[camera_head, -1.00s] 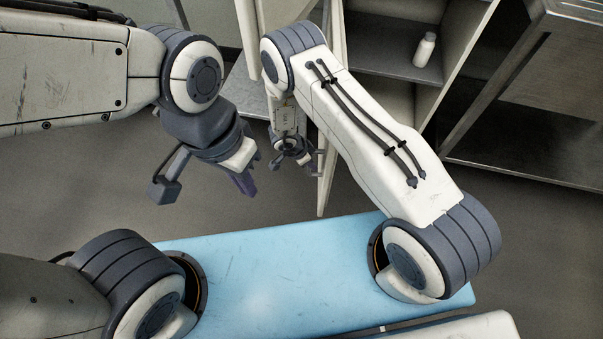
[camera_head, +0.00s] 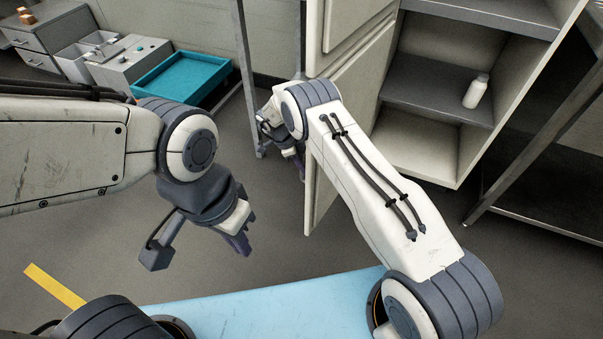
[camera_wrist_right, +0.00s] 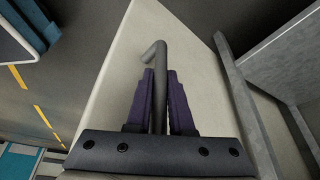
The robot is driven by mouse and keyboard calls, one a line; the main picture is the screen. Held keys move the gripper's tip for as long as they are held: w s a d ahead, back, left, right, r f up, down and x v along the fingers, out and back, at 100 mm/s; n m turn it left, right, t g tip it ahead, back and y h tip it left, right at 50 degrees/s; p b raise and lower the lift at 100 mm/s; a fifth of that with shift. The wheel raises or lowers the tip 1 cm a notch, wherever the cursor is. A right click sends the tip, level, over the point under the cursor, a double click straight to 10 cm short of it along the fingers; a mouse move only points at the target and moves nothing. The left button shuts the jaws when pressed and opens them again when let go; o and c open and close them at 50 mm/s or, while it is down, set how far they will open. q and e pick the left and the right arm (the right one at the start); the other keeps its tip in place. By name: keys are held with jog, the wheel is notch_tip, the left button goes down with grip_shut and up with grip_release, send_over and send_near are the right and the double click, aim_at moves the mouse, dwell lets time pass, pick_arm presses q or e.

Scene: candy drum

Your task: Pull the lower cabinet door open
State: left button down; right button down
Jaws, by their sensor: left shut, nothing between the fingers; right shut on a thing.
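The lower cabinet door (camera_head: 352,110) is a beige panel that stands swung well out from the open cabinet (camera_head: 425,148) in the head view. My right gripper (camera_wrist_right: 160,100) is shut on the grey bar handle (camera_wrist_right: 156,56) of that door, its purple fingers on either side of the bar. In the head view the right gripper (camera_head: 297,160) is at the door's outer face, partly hidden by my right arm. My left gripper (camera_head: 243,243) is shut and empty, hanging over the floor to the left of the door.
A white bottle (camera_head: 475,92) stands on the cabinet's shelf (camera_head: 432,92). A metal table frame (camera_head: 520,205) is at the right. A teal tray (camera_head: 180,78) and grey drawers (camera_head: 40,42) are at the back left. Floor left of the door is clear.

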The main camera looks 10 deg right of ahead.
jog(key=shift+s+a+f, duration=0.1)
jog(key=shift+a+f, duration=0.05)
jog(key=shift+a, duration=0.2)
jog(key=c, duration=0.8)
grip_release()
jog(key=shift+d, duration=0.1)
jog(key=shift+r, duration=0.2)
jog(key=shift+r, duration=0.3)
jog(key=p+v, duration=0.2)
jog(key=v, duration=0.7)
jog(key=shift+a+r, duration=0.25)
